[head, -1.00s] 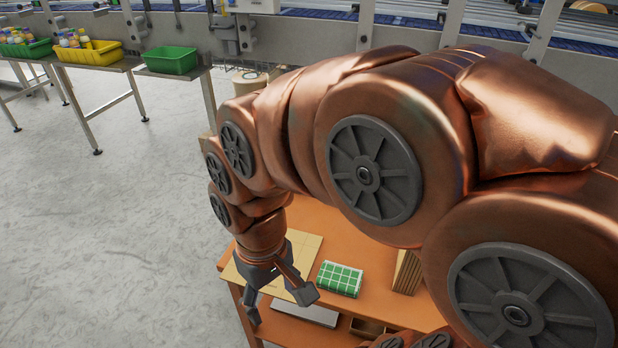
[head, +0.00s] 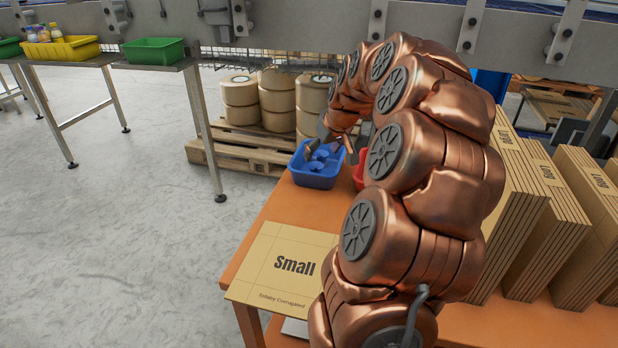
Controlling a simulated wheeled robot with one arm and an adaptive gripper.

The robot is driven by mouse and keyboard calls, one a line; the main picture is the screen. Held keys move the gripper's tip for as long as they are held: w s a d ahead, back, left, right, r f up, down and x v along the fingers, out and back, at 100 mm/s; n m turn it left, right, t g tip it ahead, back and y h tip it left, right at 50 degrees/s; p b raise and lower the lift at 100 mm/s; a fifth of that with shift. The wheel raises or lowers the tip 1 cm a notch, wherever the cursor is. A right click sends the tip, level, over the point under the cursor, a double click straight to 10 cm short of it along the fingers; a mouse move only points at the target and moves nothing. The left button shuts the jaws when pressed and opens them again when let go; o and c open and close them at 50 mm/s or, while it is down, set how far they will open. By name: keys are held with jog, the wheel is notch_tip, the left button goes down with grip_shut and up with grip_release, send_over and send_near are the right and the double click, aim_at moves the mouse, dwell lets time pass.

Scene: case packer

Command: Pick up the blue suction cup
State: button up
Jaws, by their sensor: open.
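A blue bin (head: 314,181) stands at the far left corner of the orange table in the head view. Blue pieces (head: 317,161) lie inside it; they look like suction cups, but they are small and partly covered by my gripper. My gripper (head: 329,152) is open above the blue bin, with its fingers pointing down toward the pieces. I cannot tell whether a finger touches any of them. Nothing shows between the fingers.
A red bin (head: 359,172) sits right of the blue bin, mostly hidden behind my arm. A flat "Small" carton (head: 275,268) lies on the table's near left. Upright carton stacks (head: 515,205) stand at right. A pallet with rolls (head: 240,152) is behind.

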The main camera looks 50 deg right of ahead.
aim_at(316, 166)
jog(key=shift+x, duration=1.75)
jog(key=shift+s+x, duration=0.15)
jog(key=shift+x, duration=1)
jog(key=shift+s+x, duration=0.15)
jog(key=shift+x, duration=0.95)
jog(key=shift+f, duration=0.15)
jog(key=shift+c, duration=0.5)
jog(key=c, duration=1)
